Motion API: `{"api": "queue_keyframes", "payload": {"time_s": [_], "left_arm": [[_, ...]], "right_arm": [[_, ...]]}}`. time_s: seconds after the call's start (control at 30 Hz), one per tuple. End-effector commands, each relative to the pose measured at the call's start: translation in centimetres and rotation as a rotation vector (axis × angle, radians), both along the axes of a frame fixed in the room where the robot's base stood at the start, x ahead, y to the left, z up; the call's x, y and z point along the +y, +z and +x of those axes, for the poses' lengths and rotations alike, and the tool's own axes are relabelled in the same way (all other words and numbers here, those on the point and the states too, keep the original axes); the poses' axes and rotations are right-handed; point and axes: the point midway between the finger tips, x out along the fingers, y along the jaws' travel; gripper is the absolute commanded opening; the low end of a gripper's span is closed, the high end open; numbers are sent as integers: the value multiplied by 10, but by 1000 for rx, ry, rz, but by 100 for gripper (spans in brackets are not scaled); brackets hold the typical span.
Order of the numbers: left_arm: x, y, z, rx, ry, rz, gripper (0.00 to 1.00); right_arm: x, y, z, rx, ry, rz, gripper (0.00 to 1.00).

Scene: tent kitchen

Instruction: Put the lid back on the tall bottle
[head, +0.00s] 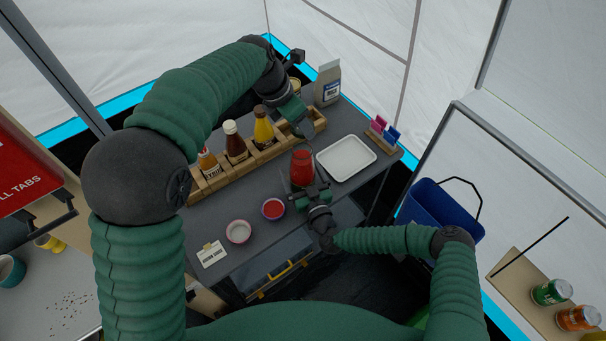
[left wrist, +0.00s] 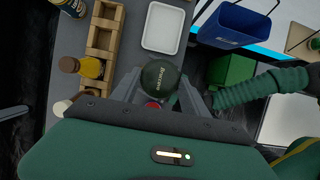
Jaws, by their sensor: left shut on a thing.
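A tall bottle (head: 302,168) with red contents stands near the middle of the counter, left of the white tray. My left gripper (head: 301,128) is behind and above it in the head view. In the left wrist view a round dark lid with lettering (left wrist: 160,77) sits between the left fingers, and the gripper is shut on it. A bit of red (left wrist: 152,105) shows just below the lid there. The lid is hard to make out in the head view. My right gripper (head: 312,192) is at the lower front of the bottle; whether its fingers close on it is unclear.
A wooden rack (head: 212,180) holds sauce bottles along the back left. A white tray (head: 346,158) lies to the right, with a small card holder (head: 380,136) beyond. Two small bowls (head: 238,231) (head: 273,208) and a sign (head: 211,254) are at the front left. A blue bin (head: 440,210) stands right.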

Motion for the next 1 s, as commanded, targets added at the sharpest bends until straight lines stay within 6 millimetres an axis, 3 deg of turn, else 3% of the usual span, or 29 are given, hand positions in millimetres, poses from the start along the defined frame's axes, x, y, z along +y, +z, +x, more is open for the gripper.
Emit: {"api": "queue_keyframes", "payload": {"time_s": [0.07, 0.17, 0.8, 1.0], "left_arm": [[0, 0, 0, 0, 0, 0, 9], [-1, 0, 0, 1, 0, 1, 9], [-1, 0, 0, 1, 0, 1, 9], [-1, -15, -1, 3, -1, 1, 9]], "right_arm": [[0, 0, 0, 0, 0, 0, 95], [-1, 0, 0, 0, 0, 1, 83], [-1, -1, 0, 1, -1, 1, 0], [-1, -1, 0, 2, -1, 2, 0]]}}
